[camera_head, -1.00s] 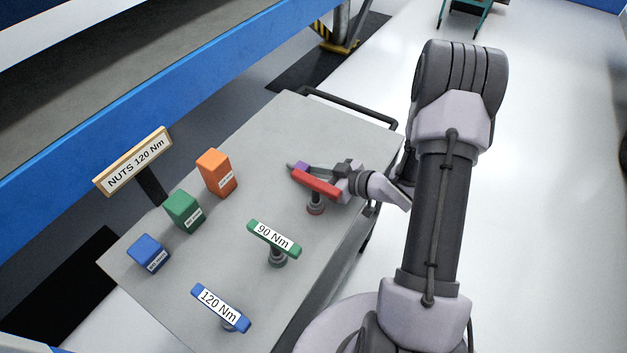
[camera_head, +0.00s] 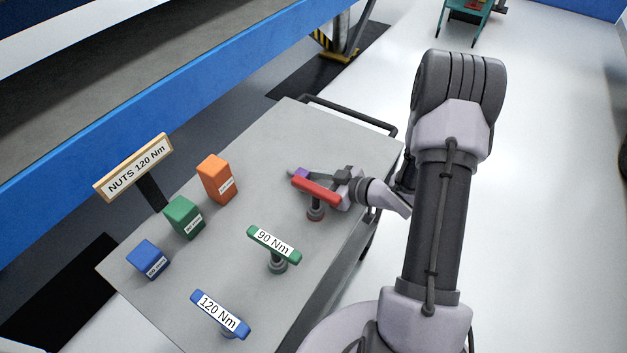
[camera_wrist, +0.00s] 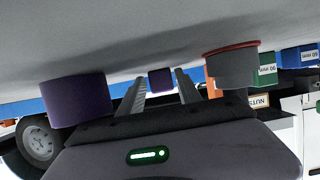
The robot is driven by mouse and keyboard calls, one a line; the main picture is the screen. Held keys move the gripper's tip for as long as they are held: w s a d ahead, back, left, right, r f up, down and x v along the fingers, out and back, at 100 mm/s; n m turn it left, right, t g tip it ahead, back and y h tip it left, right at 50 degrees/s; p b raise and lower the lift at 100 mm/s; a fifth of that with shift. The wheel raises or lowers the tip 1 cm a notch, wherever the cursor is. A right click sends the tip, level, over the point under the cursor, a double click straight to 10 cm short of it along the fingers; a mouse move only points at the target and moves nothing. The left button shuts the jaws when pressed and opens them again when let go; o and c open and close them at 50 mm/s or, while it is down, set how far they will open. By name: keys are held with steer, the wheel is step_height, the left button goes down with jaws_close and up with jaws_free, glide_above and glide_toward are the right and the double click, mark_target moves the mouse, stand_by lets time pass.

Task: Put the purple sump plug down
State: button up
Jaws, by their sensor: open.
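My gripper (camera_head: 308,174) is open, low over the right part of the grey table, just behind the red-topped tool. A small purple piece (camera_head: 302,173) shows by its fingertips in the head view, partly hidden by the red bar. In the wrist view, which looks upside down, a small purple piece (camera_wrist: 160,78) shows between the two fingers, with gaps on both sides. A larger dark purple cylinder (camera_wrist: 75,102) stands against the table surface beside the fingers. I cannot tell for certain which is the sump plug.
The red-bar tool (camera_head: 316,191) stands close to my gripper. A green 90 Nm tool (camera_head: 274,245) and blue 120 Nm tool (camera_head: 221,314) stand nearer. Orange (camera_head: 217,179), green (camera_head: 184,217) and blue (camera_head: 148,259) boxes line the left. The table's far part is clear.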

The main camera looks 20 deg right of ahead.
steer(key=p+v, duration=0.5)
steer(key=v, duration=0.6)
steer(key=shift+s+r, duration=0.15)
steer(key=shift+r, duration=0.15)
steer(key=shift+d+r+p, duration=0.2)
steer(key=shift+d+p, duration=0.1)
steer(key=shift+d, duration=0.05)
steer(key=w+d+r+m+h, duration=0.2)
steer(key=w+d+r+h, duration=0.3)
steer(key=w+r, duration=0.1)
step_height(320, 180, up, 12)
steer(key=a+m+g+h, duration=0.2)
steer(key=m+h, duration=0.2)
steer(key=h, duration=0.2)
steer(key=s+a+r+m+g+y, duration=0.1)
steer(key=s+a+r+m+y, duration=0.1)
steer(key=s+a, duration=0.8)
steer(key=s+a+r+m+g+y, duration=0.2)
steer(key=s+a+r, duration=0.3)
steer(key=s+a, duration=0.6)
steer(key=shift+a+m+y, duration=0.6)
steer(key=shift+a+y, duration=0.1)
steer(key=shift+a, duration=0.15)
steer(key=shift+s, duration=0.2)
